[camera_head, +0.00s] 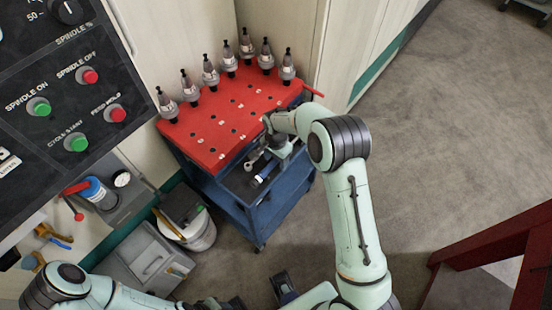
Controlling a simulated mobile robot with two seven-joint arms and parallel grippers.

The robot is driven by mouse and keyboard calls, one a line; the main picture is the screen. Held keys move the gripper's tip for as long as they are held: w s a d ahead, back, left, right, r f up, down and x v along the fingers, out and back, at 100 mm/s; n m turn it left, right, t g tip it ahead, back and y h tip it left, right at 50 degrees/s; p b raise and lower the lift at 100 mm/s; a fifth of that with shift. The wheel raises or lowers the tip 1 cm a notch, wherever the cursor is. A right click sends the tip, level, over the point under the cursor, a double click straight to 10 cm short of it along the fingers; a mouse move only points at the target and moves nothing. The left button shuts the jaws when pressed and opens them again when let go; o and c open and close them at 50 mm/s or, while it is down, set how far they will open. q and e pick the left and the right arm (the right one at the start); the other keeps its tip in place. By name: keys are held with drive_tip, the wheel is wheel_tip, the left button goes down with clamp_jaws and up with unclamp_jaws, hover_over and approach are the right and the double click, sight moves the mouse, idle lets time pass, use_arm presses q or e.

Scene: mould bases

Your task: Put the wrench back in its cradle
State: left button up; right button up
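My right arm reaches over the blue tool cart (228,203). Its gripper (262,170) points down at the cart's shelf below the red top, beside small grey and white items. The wrist partly covers this spot, and I cannot tell whether the fingers are open or closed on something. I cannot make out a wrench or its cradle for certain; a small light ring-shaped piece (250,165) shows by the gripper but is too small to identify. My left arm lies along the bottom left edge, and its fingers cannot be made out.
A control panel (75,105) fills the upper left. A white bucket (195,235) stands left of the cart. A red frame (490,245) is at lower right. Grey floor right of the cart is clear.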

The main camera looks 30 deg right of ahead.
wheel_tip(320, 180, up, 13)
drive_tip(key=shift+r+p, duration=0.2)
drive_tip(key=shift+p, duration=0.25)
idle(0.4)
